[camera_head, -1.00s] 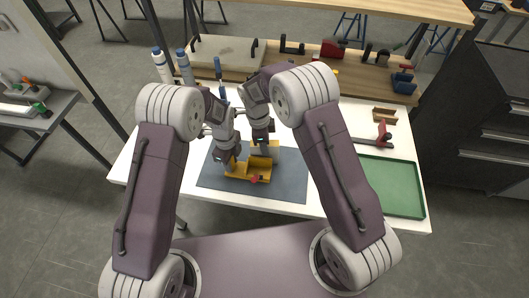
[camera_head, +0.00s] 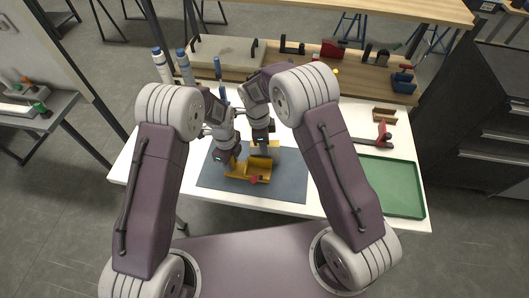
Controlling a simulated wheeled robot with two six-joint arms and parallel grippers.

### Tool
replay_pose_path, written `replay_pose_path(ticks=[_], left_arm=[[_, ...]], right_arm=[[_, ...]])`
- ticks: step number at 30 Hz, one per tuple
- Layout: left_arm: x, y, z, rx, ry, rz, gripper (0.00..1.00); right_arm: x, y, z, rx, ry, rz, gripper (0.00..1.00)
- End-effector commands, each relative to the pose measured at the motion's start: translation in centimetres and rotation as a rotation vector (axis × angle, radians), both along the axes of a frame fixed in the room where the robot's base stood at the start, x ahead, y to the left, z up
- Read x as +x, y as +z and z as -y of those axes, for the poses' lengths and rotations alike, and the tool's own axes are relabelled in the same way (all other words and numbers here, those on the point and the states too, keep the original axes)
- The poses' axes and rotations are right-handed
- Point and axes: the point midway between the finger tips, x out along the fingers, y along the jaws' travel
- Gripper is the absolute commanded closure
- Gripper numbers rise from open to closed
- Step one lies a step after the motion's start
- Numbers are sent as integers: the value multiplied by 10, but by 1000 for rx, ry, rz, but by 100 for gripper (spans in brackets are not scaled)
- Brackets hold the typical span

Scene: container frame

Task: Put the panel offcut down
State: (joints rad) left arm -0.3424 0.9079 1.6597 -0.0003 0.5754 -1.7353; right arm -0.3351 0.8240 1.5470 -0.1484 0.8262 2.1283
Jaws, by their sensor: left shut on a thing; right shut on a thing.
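A yellow holder (camera_head: 241,173) with a red knob (camera_head: 254,179) sits on the dark grey mat (camera_head: 290,184). My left gripper (camera_head: 230,164) is shut at its left side, fingers pointing down. My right gripper (camera_head: 264,150) is shut just behind the holder. A pale yellow-tan piece (camera_head: 275,151) shows beside the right fingers; it looks like the panel offcut, but my gripper hides most of it. At this size I cannot tell clearly whether it touches the holder.
A green tray (camera_head: 420,187) lies at the table's right, with a red-handled tool (camera_head: 383,134) and a small brown block (camera_head: 384,114) behind it. The mat's right part is clear.

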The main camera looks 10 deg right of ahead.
Motion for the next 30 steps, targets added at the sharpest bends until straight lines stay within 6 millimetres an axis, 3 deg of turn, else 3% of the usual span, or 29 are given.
replay_pose_path(ticks=[11,21,25,30], left_arm=[[3,1,1,-3,3,7,100],[2,1,1,-3,2,7,100],[2,1,1,-2,2,6,100],[1,1,1,-2,1,3,100]], right_arm=[[-3,5,0,-3,2,-11,100],[-1,84,0,0,2,-3,100],[-1,101,0,-1,1,-3,100],[1,107,-1,-1,13,-4,100]])
